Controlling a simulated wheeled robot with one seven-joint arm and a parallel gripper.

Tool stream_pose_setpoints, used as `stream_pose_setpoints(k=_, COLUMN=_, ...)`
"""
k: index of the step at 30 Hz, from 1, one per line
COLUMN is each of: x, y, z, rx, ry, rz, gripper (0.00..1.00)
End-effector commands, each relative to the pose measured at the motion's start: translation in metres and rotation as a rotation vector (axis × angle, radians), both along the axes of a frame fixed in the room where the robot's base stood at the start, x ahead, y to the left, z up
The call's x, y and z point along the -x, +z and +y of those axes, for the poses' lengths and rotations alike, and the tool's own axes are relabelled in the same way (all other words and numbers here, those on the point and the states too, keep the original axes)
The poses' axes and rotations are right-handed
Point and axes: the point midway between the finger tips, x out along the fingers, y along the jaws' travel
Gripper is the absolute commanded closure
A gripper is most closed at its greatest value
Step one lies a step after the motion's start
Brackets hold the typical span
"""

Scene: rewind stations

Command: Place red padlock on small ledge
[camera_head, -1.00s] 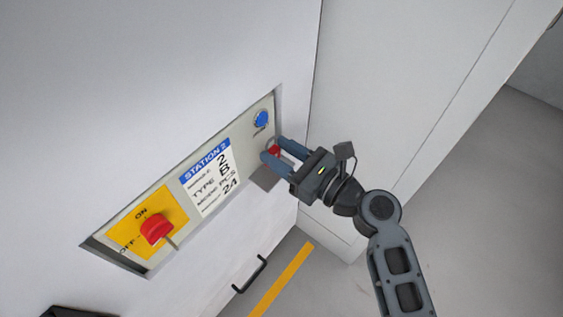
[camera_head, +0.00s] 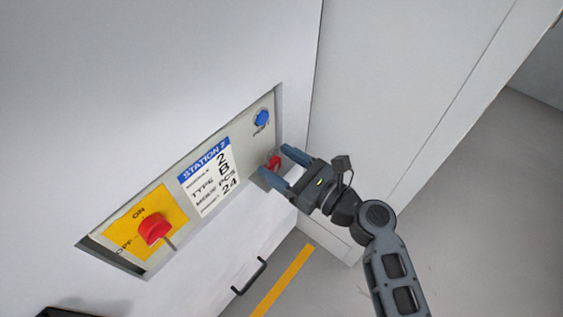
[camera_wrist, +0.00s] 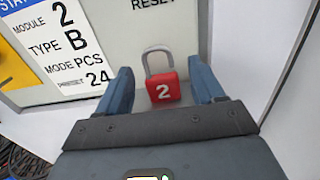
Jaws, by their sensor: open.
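The red padlock (camera_wrist: 163,88) stands upright with its grey shackle up and a white "2" on its front, in the wrist view. It rests on the small ledge (camera_wrist: 246,92), a light shelf below the station panel. In the head view the padlock (camera_head: 273,162) shows partly, between the fingers. My gripper (camera_head: 278,162) is open, with one blue finger on each side of the padlock and gaps visible between. The same open fingers show in the wrist view (camera_wrist: 163,86). Most of the ledge is hidden by my gripper in the head view.
The panel holds a red rotary switch (camera_head: 154,230) on a yellow plate, a station label (camera_head: 208,178) and a blue reset button (camera_head: 261,118). A black handle (camera_head: 249,275) sticks out below. A white wall (camera_head: 385,95) stands close on the right.

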Motion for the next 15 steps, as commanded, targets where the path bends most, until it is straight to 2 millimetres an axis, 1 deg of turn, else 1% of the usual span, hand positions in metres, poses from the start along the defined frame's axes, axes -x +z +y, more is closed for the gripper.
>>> stream_pose_setpoints(k=5, x=0.0, y=0.001, z=0.0, rx=0.0, ry=0.0, rz=0.0, gripper=0.33)
stream_pose_setpoints(k=8, x=0.0, y=0.006, z=0.0, rx=0.001, ry=0.0, rz=-0.001, gripper=0.33)
stream_pose_setpoints(k=11, x=0.007, y=0.001, z=-0.01, rx=0.001, ry=-0.002, rz=0.002, gripper=0.33)
stream_pose_setpoints(k=15, x=0.023, y=0.001, z=-0.032, rx=0.001, ry=-0.004, rz=0.001, gripper=0.33)
